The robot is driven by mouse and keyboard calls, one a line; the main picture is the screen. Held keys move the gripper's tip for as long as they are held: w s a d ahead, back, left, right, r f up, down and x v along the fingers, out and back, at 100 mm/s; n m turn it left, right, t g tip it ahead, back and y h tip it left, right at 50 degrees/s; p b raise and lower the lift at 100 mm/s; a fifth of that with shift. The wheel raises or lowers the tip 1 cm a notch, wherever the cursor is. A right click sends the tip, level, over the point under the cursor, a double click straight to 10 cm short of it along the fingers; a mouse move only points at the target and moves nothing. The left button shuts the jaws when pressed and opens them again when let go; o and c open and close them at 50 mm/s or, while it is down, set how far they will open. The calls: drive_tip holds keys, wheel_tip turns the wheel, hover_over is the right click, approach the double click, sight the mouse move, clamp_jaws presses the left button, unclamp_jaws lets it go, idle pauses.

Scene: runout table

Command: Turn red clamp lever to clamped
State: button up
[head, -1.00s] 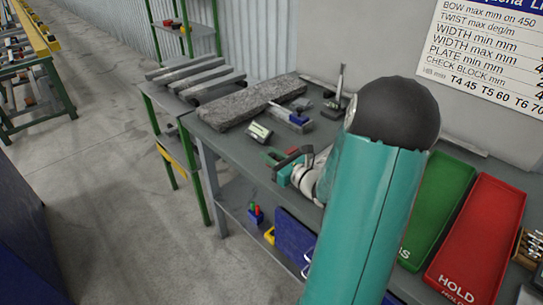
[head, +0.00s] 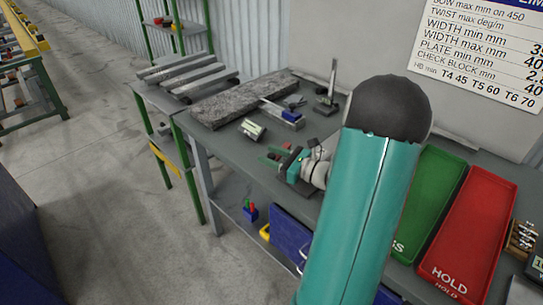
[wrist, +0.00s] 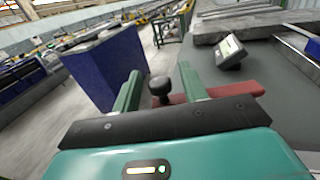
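In the wrist view a red bar (wrist: 230,90), which looks like the clamp lever, lies across the front of my gripper (wrist: 160,73). A black knob (wrist: 159,88) stands upright at the bar's left end. It shows between my two teal fingers, with a gap on each side. My gripper is open. In the head view my gripper (head: 280,158) is low over the front edge of the grey bench (head: 228,150). Only a small bit of red shows beside it there. My arm and gripper hide most of the clamp, and the lever's pivot is not clear.
A rough grey plate (head: 240,97) lies at the back of the bench, with a small display gauge (head: 252,129) and a steel block (head: 283,115) nearer. A dark stand (head: 330,90) rises behind. Green (head: 428,195) and red HOLD (head: 468,235) trays lie right. Open floor lies left.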

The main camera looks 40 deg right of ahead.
drive_tip(key=shift+s, duration=0.1)
drive_tip(key=v, duration=1.3)
drive_tip(key=shift+s, duration=0.3)
